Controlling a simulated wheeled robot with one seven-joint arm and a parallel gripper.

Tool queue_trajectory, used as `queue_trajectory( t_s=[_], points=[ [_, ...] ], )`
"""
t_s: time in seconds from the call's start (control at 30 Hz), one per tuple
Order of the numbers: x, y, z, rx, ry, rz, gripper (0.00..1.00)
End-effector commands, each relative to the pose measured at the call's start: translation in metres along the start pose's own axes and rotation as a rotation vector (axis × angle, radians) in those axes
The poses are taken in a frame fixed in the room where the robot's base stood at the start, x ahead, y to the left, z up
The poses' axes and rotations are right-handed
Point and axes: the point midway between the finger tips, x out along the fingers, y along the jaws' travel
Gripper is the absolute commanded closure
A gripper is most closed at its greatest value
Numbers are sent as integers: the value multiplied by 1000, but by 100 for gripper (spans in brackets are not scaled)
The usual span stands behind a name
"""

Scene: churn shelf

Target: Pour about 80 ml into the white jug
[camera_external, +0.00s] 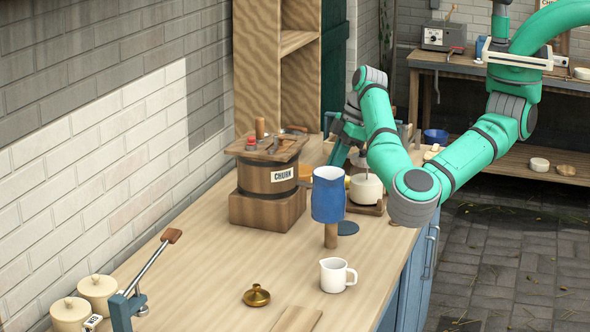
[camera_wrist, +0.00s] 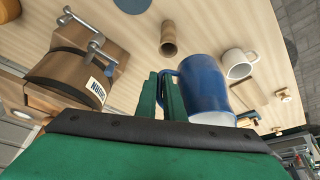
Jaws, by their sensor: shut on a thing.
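A blue jug (camera_external: 328,198) with a pale upper rim is held above the counter and looks upright. It also shows in the wrist view (camera_wrist: 205,85), with its handle between the green fingers of my gripper (camera_wrist: 162,92). My gripper is shut on that handle; in the external view the fingers are hard to make out. The white jug (camera_external: 336,276) stands upright on the counter, in front of the blue jug and apart from it. It shows in the wrist view (camera_wrist: 238,64), beyond the blue jug. The contents of both jugs cannot be made out.
A wooden post (camera_external: 331,236) stands below the blue jug. The wooden churn (camera_external: 268,178) is behind left. A brass lid (camera_external: 256,296) and a board (camera_external: 298,319) lie near the white jug. A dark round mat (camera_external: 347,228) lies near the right edge. The counter's middle left is clear.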

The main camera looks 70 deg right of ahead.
Motion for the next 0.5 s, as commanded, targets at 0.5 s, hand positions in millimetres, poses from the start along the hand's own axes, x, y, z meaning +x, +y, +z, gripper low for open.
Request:
queue_trajectory(
  t_s=[0.5],
  points=[
    [-3, -16, -4, -98, -41, 185, 100]
  ],
)
